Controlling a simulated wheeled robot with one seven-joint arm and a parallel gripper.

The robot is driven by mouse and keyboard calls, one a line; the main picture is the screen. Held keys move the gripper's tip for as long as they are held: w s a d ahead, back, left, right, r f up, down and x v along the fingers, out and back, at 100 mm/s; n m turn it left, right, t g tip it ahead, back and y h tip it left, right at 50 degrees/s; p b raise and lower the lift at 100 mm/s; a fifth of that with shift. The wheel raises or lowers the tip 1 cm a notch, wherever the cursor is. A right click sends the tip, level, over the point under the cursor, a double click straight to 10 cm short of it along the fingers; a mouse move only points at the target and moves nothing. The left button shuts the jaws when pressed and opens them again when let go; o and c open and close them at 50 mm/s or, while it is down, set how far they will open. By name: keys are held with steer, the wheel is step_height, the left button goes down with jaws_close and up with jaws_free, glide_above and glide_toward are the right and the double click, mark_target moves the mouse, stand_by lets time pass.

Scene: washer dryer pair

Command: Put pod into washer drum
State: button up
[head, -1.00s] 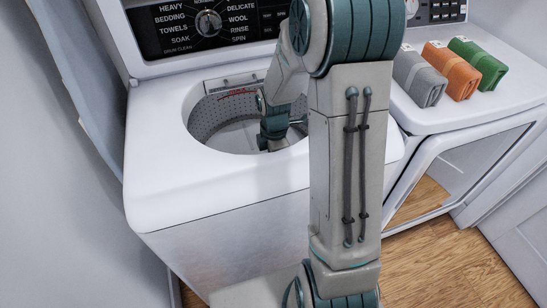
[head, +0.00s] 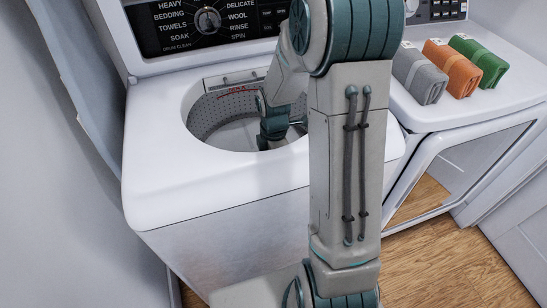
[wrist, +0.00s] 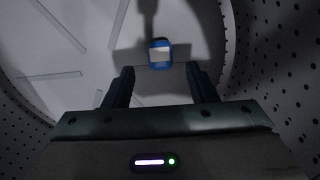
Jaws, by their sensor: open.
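The washer (head: 165,160) is a white top-loader, and its round opening shows the perforated metal drum (head: 212,115). My arm reaches down into the drum, and the gripper's fingertips are hidden there in the head view. In the wrist view my gripper (wrist: 160,72) is open, its two dark fingers apart. The pod (wrist: 160,52), small and blue with a pale middle, lies on the drum floor (wrist: 85,40). It appears just beyond the fingertips, between their lines and not gripped. The wrist view is dim, so the exact gap is unclear.
The drum's perforated wall (wrist: 285,70) rises close on the right of the wrist view. The dryer (head: 475,110) stands to the right with grey (head: 420,72), orange (head: 453,68) and green (head: 478,60) folded cloths on top. A wall is close on the left.

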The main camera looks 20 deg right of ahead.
steer(key=shift+r, duration=0.15)
step_height(320, 180, up, 13)
steer(key=p, duration=0.2)
stand_by(0.5)
